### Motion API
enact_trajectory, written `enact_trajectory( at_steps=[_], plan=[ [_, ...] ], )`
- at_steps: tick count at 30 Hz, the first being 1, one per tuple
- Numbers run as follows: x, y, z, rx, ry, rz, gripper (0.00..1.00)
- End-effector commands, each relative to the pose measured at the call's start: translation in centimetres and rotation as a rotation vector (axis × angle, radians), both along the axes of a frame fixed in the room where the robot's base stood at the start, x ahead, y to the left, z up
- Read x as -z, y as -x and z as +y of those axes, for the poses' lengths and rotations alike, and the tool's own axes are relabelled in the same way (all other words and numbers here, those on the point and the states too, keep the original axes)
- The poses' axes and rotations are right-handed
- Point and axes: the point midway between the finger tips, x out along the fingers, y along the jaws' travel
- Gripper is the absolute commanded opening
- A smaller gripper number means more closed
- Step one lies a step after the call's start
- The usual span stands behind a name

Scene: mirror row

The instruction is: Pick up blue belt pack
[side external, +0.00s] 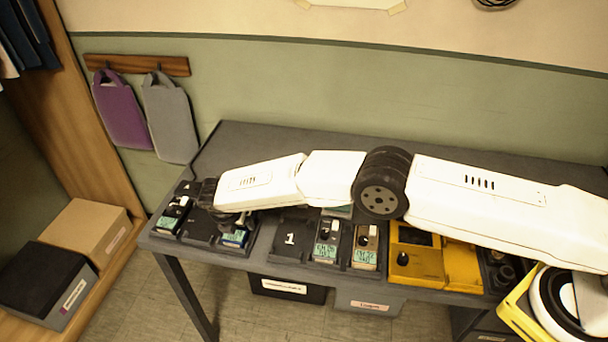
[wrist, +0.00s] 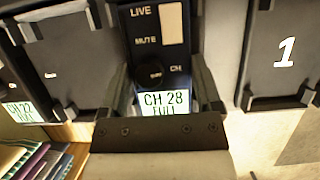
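The blue belt pack (wrist: 157,50) is dark navy, with LIVE and MUTE marks, a pale switch, a black knob and a lit screen reading CH 28 FULL. In the side view it (side external: 235,238) sits in the charger row near the table's left end, partly hidden by my gripper (side external: 224,212). In the wrist view my gripper (wrist: 163,85) has one finger along each side of the pack. Whether the fingers press on it or leave thin gaps is unclear. The pack appears to be in its slot.
An empty charger bay (side external: 200,230) lies left of the pack and a bay marked 1 (side external: 290,239) lies right. Other belt packs stand at the far left (side external: 170,220) and right (side external: 327,243). A yellow device (side external: 462,270) stands further right. The table's back left is bare.

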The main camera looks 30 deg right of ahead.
Motion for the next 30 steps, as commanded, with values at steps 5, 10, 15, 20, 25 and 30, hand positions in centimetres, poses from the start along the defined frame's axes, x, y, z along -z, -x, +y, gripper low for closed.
enact_trajectory(
  at_steps=[5, 10, 15, 20, 25, 30],
  plan=[
    [-0.1, 0.0, 0.0, 0.0, -0.001, -0.001, 0.02],
    [-0.1, 0.0, 0.0, 0.0, 0.0, -0.001, 0.02],
    [-0.6, -0.1, 0.0, -0.001, -0.001, -0.002, 0.02],
    [-1.6, -0.1, 0.1, -0.001, -0.001, -0.002, 0.02],
    [-3.4, 0.0, 0.0, -0.001, -0.001, -0.001, 0.02],
    [-4.3, 0.7, -0.3, -0.001, 0.0, -0.001, 0.02]
  ],
)
